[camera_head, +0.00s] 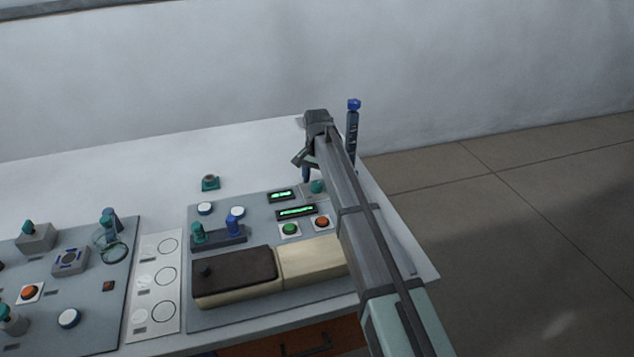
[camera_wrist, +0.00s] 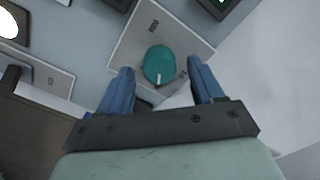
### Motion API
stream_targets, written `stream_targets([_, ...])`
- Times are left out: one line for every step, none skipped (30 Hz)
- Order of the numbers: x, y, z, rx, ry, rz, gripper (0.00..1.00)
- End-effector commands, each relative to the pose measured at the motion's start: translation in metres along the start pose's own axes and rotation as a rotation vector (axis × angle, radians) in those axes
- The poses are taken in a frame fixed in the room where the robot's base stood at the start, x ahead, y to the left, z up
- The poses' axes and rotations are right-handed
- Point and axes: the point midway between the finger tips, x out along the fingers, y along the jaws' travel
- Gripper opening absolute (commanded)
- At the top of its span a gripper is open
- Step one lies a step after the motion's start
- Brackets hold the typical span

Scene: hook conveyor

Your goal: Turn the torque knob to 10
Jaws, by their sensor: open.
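The teal torque knob (camera_head: 318,187) stands at the right back of the grey control panel, near the green displays. In the wrist view the round knob (camera_wrist: 158,66) has a white pointer mark at its lower edge and sits on a light plate. My gripper (camera_wrist: 160,78) is open, with one blue finger on each side of the knob. I see no clear contact between the fingers and the knob. In the head view my gripper (camera_head: 306,172) is at the knob, partly hidden by my arm. The scale around the knob is not readable.
Two green displays (camera_head: 296,212) lie left of the knob. A green button (camera_head: 290,229) and a red button (camera_head: 322,222) are in front of it. A dark and cream block (camera_head: 234,278) lies along the panel front. A dark post with a blue top (camera_head: 352,130) stands close behind my arm.

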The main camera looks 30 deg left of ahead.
Motion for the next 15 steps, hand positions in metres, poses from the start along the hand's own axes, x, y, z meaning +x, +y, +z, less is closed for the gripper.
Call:
stream_targets([0.0047,0.0002,0.0002,0.000,0.000,0.000,0.67])
stream_targets([0.0066,0.0001,0.0001,0.000,0.000,0.000,0.67])
stream_targets([0.0087,0.0001,0.0001,0.000,0.000,0.000,0.67])
stream_targets([0.0098,0.0001,0.0001,0.000,0.000,0.000,0.67])
stream_targets([0.0107,0.0001,0.0002,0.000,0.000,0.000,0.67])
stream_targets([0.0115,0.0001,0.0001,0.000,0.000,0.000,0.67])
stream_targets([0.0119,0.0001,0.0001,0.000,0.000,0.000,0.67])
stream_targets([0.0121,0.0001,0.0001,0.000,0.000,0.000,0.67])
stream_targets([0.0123,0.0001,0.0001,0.000,0.000,0.000,0.67])
stream_targets([0.0123,0.0000,0.0000,0.000,0.000,0.000,0.67])
stream_targets([0.0122,0.0000,0.0000,0.000,0.000,0.000,0.67])
stream_targets([0.0121,0.0000,0.0000,0.000,0.000,0.000,0.67])
stream_targets([0.0121,0.0000,0.0000,0.000,0.000,0.000,0.67])
stream_targets([0.0121,0.0001,0.0001,0.000,0.000,0.000,0.67])
stream_targets([0.0120,0.0001,0.0001,0.000,0.000,0.000,0.65])
